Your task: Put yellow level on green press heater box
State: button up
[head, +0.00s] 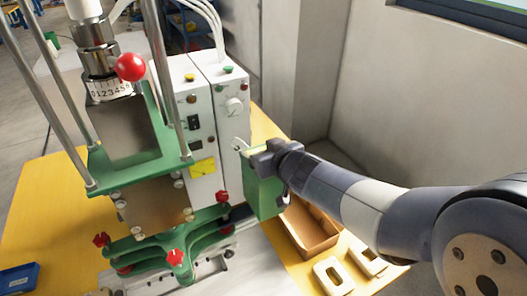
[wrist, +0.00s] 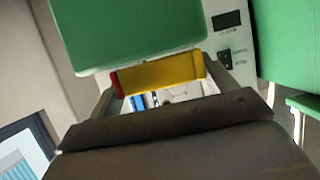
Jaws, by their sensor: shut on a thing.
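The yellow level (wrist: 165,73), with a red end on the left, lies across between my gripper's fingers (wrist: 165,82) in the wrist view. My gripper (head: 276,158) is shut on it, at the upper right edge of the green heater box (head: 263,195) in the head view. The box stands right of the white control cabinet. In the wrist view a large green face (wrist: 130,30) is directly beyond the level. I cannot tell whether they touch.
The press's green frame (head: 140,165), posts and red knobs stand left of the white control cabinet (head: 225,110). An open brown box (head: 318,245) and pale frame-shaped parts (head: 333,278) lie below my arm. A blue box (head: 18,280) sits on the yellow table (head: 45,220).

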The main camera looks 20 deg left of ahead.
jog(key=shift+f, duration=0.2)
jog(key=o, duration=0.9)
jog(key=shift+o, duration=0.2)
jog(key=shift+r, duration=0.1)
jog(key=shift+r, duration=0.25)
jog(key=p+v, duration=0.3)
jog(key=v, duration=0.9)
jog(key=shift+f+p, duration=0.2)
jog(key=shift+p, duration=0.1)
